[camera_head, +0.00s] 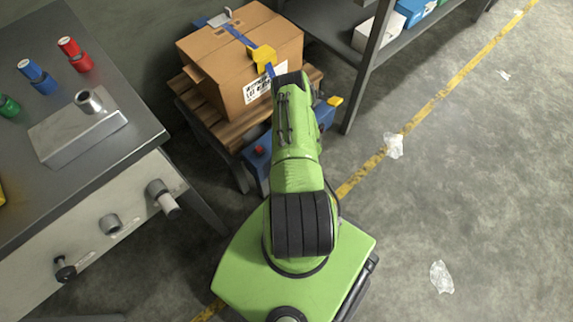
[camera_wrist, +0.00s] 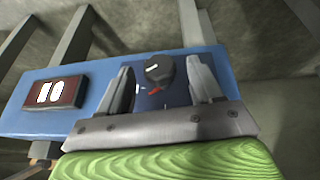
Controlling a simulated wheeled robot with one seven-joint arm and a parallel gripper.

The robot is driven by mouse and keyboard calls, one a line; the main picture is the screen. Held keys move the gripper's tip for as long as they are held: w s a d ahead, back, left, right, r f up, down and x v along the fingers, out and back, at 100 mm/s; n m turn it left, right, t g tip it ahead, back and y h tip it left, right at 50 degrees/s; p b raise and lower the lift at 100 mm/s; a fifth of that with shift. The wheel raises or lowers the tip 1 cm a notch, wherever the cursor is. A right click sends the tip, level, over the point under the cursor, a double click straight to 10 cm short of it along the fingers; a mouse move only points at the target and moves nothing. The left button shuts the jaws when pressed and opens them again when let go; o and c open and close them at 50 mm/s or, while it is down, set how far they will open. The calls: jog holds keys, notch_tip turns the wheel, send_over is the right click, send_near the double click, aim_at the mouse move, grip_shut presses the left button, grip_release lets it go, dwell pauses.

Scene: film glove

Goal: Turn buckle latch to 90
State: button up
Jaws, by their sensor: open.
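In the wrist view, a dark round knob (camera_wrist: 159,71) with a small red mark by its lower edge sits on a blue panel (camera_wrist: 215,62). A dark red display (camera_wrist: 58,92) on the panel's left seems to read 10. My gripper (camera_wrist: 160,63) is open, with one finger on each side of the knob; I cannot tell whether they touch it. In the head view, a yellow buckle (camera_head: 263,56) sits on the blue strap (camera_head: 238,35) around a cardboard box (camera_head: 215,62). My arm hides my gripper and much of the blue unit (camera_head: 252,170) there.
The box rests on a wooden pallet (camera_head: 222,128). A grey workbench (camera_head: 30,190) with coloured spools and a metal block (camera_head: 75,138) stands at left. A shelf (camera_head: 425,45) stands at the upper right. Floor at right is mostly free, with scraps of plastic.

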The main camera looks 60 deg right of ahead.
jog(key=shift+w+d+f, duration=0.1)
jog(key=shift+w+f, duration=0.1)
jog(key=shift+f, duration=0.2)
jog(key=c, duration=1.1)
jog(key=shift+o, duration=0.2)
jog(key=shift+y, duration=0.3)
jog(key=shift+s+d+t+y, duration=0.1)
jog(key=shift+d+t+y, duration=0.2)
jog(key=shift+y, duration=0.5)
jog(key=shift+d+m+t+y, duration=0.15)
jog(key=shift+m+t+y, duration=0.35)
jog(key=shift+y, duration=1.1)
